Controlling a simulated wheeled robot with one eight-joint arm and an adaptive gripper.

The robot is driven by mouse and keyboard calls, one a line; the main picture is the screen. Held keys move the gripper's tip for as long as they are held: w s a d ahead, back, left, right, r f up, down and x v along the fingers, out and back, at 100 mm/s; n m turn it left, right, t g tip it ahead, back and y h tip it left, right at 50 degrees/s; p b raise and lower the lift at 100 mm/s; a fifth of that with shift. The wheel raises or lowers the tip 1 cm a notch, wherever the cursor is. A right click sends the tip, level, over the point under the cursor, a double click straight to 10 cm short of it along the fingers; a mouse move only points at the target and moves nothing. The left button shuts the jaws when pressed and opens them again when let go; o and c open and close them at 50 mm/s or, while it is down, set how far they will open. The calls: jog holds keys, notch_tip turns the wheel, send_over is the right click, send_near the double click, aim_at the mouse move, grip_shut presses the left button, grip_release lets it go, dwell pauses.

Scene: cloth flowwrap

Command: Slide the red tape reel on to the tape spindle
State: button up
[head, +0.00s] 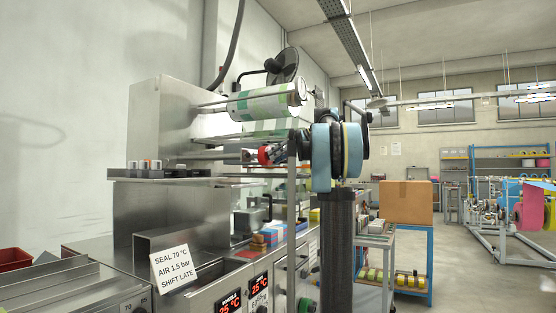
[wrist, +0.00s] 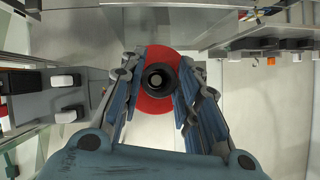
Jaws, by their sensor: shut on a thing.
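The red tape reel (wrist: 158,108) shows in the wrist view as a red disc with a dark round hub (wrist: 158,68). My gripper (wrist: 160,84) is shut on the reel, with its blue-grey fingers at the left and right of the hub. In the head view the reel (head: 264,155) shows as a small red patch beside the wrapping machine, and my gripper (head: 279,152) is partly hidden behind a metal post. I cannot pick out the tape spindle with certainty. Whether the reel touches any rod cannot be told.
The steel machine (head: 160,215) fills the left, with a film roll (head: 265,102) above the reel and several rods reaching out. A vertical post (head: 291,205) stands close to my gripper. A cardboard box (head: 406,203) sits on a blue stand at right. Open floor lies beyond.

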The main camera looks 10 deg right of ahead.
jog(key=shift+w+a, duration=0.55)
jog(key=shift+a, duration=0.2)
jog(key=shift+w+a, duration=0.5)
jog(key=shift+a, duration=0.2)
dwell(1.0)
jog(key=o, duration=1.2)
jog(key=shift+d, duration=0.1)
jog(key=v, duration=1.1)
jog(key=shift+s+d+r, duration=0.1)
jog(key=shift+s+d, duration=0.05)
jog(key=shift+d, duration=0.2)
jog(key=s+a+f+m+g+h, duration=0.1)
jog(key=s+a+f+m+h, duration=0.2)
jog(key=s+f, duration=1)
jog(key=s+a+f+m+g+h, duration=0.2)
jog(key=s+a+f, duration=0.3)
jog(key=s+f, duration=0.75)
jog(key=s+d+f+m+h, duration=0.1)
jog(key=s+f, duration=0.5)
jog(key=f, duration=0.6)
jog(key=s+d+f+m+h, duration=0.1)
jog(key=s+f, duration=0.5)
jog(key=f, duration=0.7)
jog(key=s+d+f+m+h, duration=0.2)
jog(key=s+f, duration=0.4)
jog(key=f, duration=0.6)
jog(key=shift+s+d+f+h, duration=0.1)
jog(key=shift+d+f+h, duration=0.2)
jog(key=shift+h, duration=0.6)
